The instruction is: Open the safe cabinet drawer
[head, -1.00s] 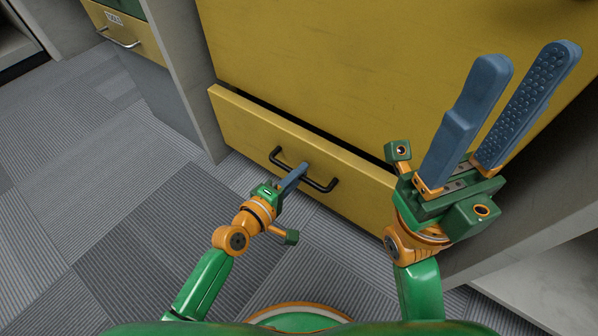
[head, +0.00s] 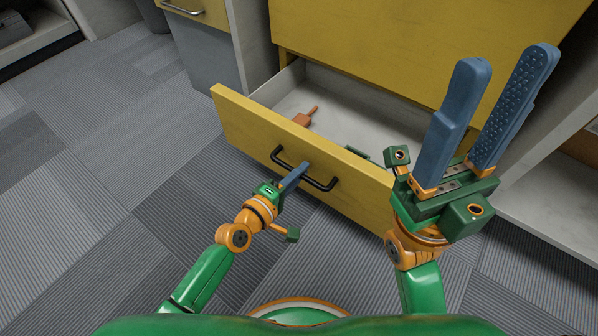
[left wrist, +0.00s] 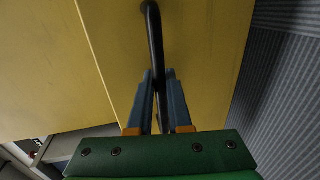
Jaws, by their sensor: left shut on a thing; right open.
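The yellow safe cabinet drawer (head: 240,115) is pulled well out from the cabinet (head: 360,40) in the head view, and its pale inside shows. Its black bar handle (head: 322,186) is on the front. My left gripper (head: 300,170) is shut on the middle of this handle. In the left wrist view the fingers of the left gripper (left wrist: 160,85) close around the black handle (left wrist: 153,35) against the yellow front. My right gripper (head: 488,110) is open and empty, raised above the right end of the drawer and hiding part of it.
An orange-brown object (head: 304,118) and a dark green object (head: 358,153) lie in the drawer. Another drawer with a metal handle (head: 183,10) is at the upper left. A pale shelf (head: 545,215) stands at the right. Grey carpet (head: 100,190) is clear at the left.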

